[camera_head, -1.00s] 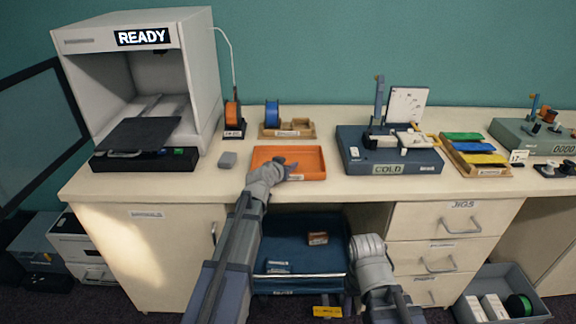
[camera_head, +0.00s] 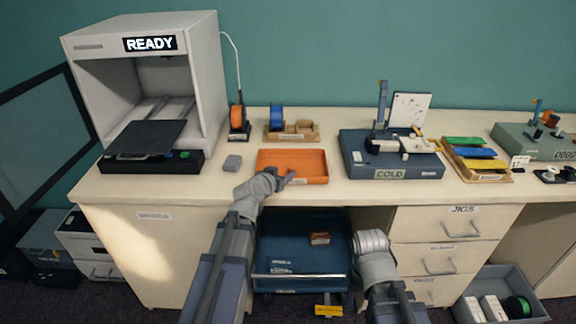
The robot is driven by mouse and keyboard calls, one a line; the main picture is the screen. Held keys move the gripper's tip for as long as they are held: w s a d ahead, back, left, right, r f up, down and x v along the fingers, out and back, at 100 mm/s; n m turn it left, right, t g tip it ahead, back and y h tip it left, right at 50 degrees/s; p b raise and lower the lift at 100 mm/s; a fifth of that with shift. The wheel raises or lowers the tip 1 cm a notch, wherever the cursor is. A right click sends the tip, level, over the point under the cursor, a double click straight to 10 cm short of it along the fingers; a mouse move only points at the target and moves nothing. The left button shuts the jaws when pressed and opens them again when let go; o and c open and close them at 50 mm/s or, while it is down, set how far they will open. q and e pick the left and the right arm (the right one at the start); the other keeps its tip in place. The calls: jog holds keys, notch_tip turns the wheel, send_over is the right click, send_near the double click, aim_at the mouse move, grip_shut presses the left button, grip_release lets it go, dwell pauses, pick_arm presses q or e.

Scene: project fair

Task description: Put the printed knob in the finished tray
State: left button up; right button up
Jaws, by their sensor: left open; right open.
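An orange tray (camera_head: 318,164), which I take to be the finished tray, lies on the bench left of the blue-grey machine. No part is clearly visible in it. My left gripper (camera_head: 284,182) is open at the tray's front left corner and covers part of its rim. I cannot tell whether it touches the tray. My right gripper (camera_head: 366,243) is low in front of the bench, its fingers mostly hidden. No printed knob can be made out for certain.
A printer (camera_head: 205,75) reading READY stands at the left, its dark plate (camera_head: 146,138) pulled forward. A machine marked COLD (camera_head: 390,173) stands right of the tray. Spools stand behind. Below the bench edge is a blue bin (camera_head: 300,258) with a brown item.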

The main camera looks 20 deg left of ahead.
pick_arm(q)
jog(key=shift+p+v, duration=0.35)
jog(key=shift+v, duration=1.25)
jog(key=s+d+f+m+g+h, duration=0.1)
jog(key=s+d+f+g, duration=0.25)
jog(key=d, duration=0.35)
jog(key=s+d+f+m+g+h, duration=0.1)
jog(key=s+d+f+m+g, duration=0.15)
jog(key=s+d+f, duration=0.35)
jog(key=s+d+f+g+y, duration=0.1)
jog(key=s+g, duration=0.1)
jog(key=s, duration=0.3)
jog(key=s+d+f+g+y, duration=0.1)
jog(key=s+d+g+y, duration=0.1)
jog(key=s, duration=0.3)
jog(key=s+d+f+n+g+y, duration=0.1)
jog(key=s+d+f+g, duration=0.1)
jog(key=s+g, duration=0.2)
jog(key=shift+s+y, duration=0.4)
jog(key=shift+s, duration=0.5)
jog(key=shift+c, duration=0.3)
